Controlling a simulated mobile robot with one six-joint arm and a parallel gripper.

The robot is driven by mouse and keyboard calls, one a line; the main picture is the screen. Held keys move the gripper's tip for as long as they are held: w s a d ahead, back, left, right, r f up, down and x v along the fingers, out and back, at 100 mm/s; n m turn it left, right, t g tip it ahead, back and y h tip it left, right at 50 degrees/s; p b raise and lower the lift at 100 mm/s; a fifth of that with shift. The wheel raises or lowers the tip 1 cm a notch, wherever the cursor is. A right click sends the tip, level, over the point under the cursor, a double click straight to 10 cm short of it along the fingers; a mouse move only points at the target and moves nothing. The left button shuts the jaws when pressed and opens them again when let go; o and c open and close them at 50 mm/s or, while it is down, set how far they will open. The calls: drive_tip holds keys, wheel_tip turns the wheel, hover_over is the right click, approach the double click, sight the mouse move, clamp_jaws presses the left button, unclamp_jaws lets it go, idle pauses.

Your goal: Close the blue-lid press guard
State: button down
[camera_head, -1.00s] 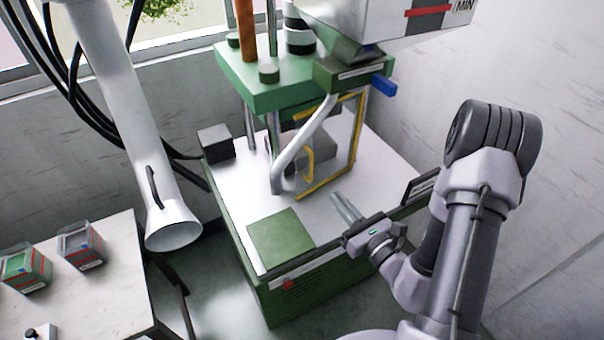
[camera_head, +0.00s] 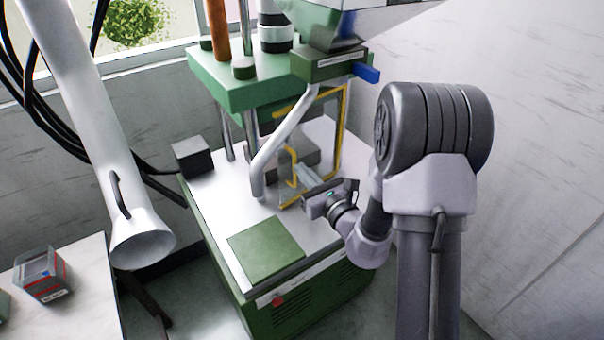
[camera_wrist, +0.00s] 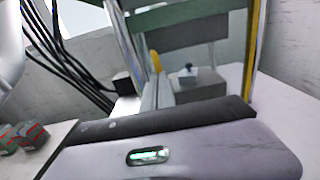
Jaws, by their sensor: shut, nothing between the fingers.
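The press guard is a clear panel with a yellow frame (camera_head: 342,130) on the green press. Its yellow handle (camera_head: 292,163) is on the left part of the panel. I cannot tell exactly how far the guard stands open. My gripper (camera_head: 306,177) is shut and empty, with its fingers close to the handle and lower panel. I cannot tell whether they touch. In the wrist view the fingers (camera_wrist: 158,92) point forward, with a yellow piece (camera_wrist: 155,62) just beyond and a yellow frame edge (camera_wrist: 252,50) at the right.
A blue part (camera_head: 367,73) sticks out beside the hopper outlet. A pale curved tube (camera_head: 280,140) runs down left of the guard. A green plate (camera_head: 266,250) lies on the press's front bed. A white duct (camera_head: 100,150) and a table (camera_head: 85,315) stand at the left.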

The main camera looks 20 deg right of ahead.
sight(283, 157)
drive_tip(key=shift+w+a, duration=0.15)
drive_tip(key=shift+w, duration=0.25)
drive_tip(key=w+a+p, duration=0.1)
drive_tip(key=w+a, duration=0.1)
drive_tip(key=w, duration=0.1)
drive_tip(key=shift+w+a+r+p, duration=0.1)
drive_tip(key=shift+a+r+p, duration=0.05)
drive_tip(key=shift+a+p, duration=0.2)
drive_tip(key=shift+d, duration=0.1)
